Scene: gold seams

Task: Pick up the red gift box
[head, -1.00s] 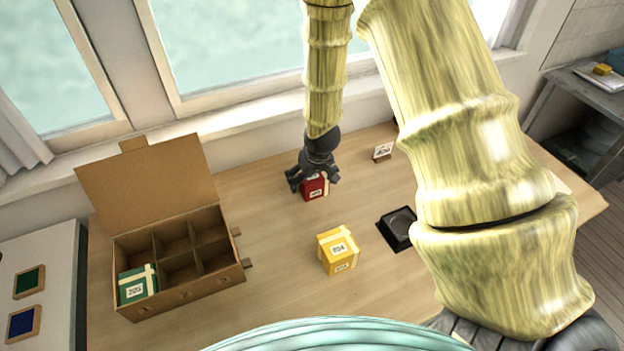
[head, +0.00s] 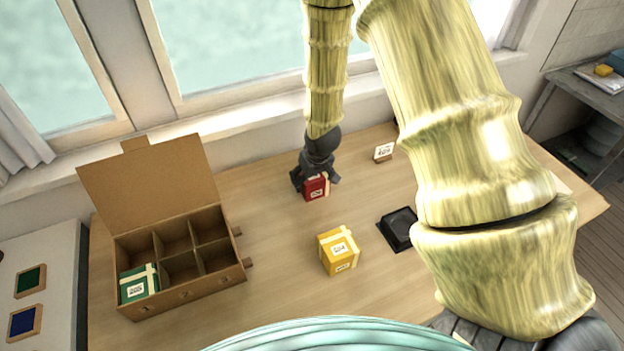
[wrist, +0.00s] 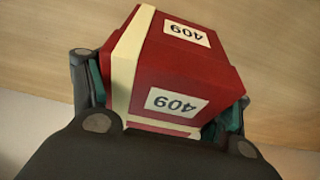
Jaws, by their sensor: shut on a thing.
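The red gift box (head: 316,188) is at the back middle of the wooden table, under my arm. In the wrist view the red gift box (wrist: 185,70) has a cream ribbon band and white labels reading 409. My gripper (head: 315,180) has come down over the box from above. In the wrist view my gripper (wrist: 165,105) has one finger on each side of the box, and it is shut on it. The box appears to be at table level; I cannot tell whether it touches the table. Its far side is hidden.
A yellow gift box (head: 338,252) stands at the table's middle. An open cardboard carton (head: 185,295) with compartments stands at left, a green box (head: 138,284) in its front left compartment. A black tray (head: 389,240) and a small label stand (head: 383,152) are at right.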

